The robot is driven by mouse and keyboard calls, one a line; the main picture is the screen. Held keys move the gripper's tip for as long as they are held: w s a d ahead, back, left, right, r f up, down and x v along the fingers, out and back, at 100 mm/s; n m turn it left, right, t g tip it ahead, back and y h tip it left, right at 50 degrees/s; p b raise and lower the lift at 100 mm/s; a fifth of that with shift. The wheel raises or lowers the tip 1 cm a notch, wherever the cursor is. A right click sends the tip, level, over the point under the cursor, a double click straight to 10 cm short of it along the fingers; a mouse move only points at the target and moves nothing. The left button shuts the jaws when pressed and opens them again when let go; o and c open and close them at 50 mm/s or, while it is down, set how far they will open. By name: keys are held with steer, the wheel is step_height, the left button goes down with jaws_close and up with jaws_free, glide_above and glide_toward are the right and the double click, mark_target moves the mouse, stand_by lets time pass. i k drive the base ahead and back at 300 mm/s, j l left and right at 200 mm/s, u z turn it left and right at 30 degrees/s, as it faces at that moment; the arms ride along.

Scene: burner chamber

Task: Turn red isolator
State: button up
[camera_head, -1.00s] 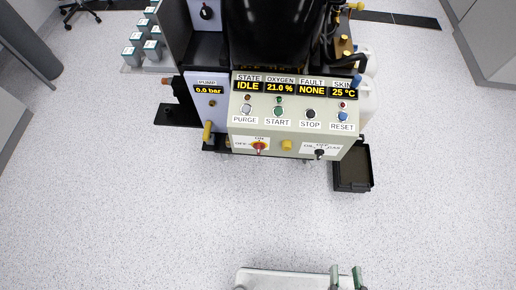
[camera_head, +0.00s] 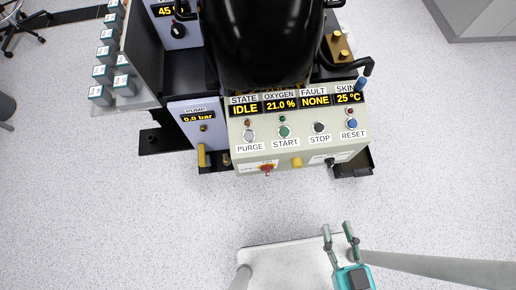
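My gripper (camera_head: 338,229) is at the bottom of the head view, below and right of the isolator. Its two grey-green fingers point up toward the panel and stand apart with nothing between them. It does not touch the panel; clear floor shows between them.
A yellow lever (camera_head: 202,155) stands left of the panel under the pump display. A black selector knob (camera_head: 330,162) sits right of the isolator. A black tray (camera_head: 357,164) lies at the panel's right. Open speckled floor lies in front.

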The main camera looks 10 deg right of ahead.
mark_target(266, 169)
steer(key=k+j, duration=0.55)
steer(key=k, duration=0.2)
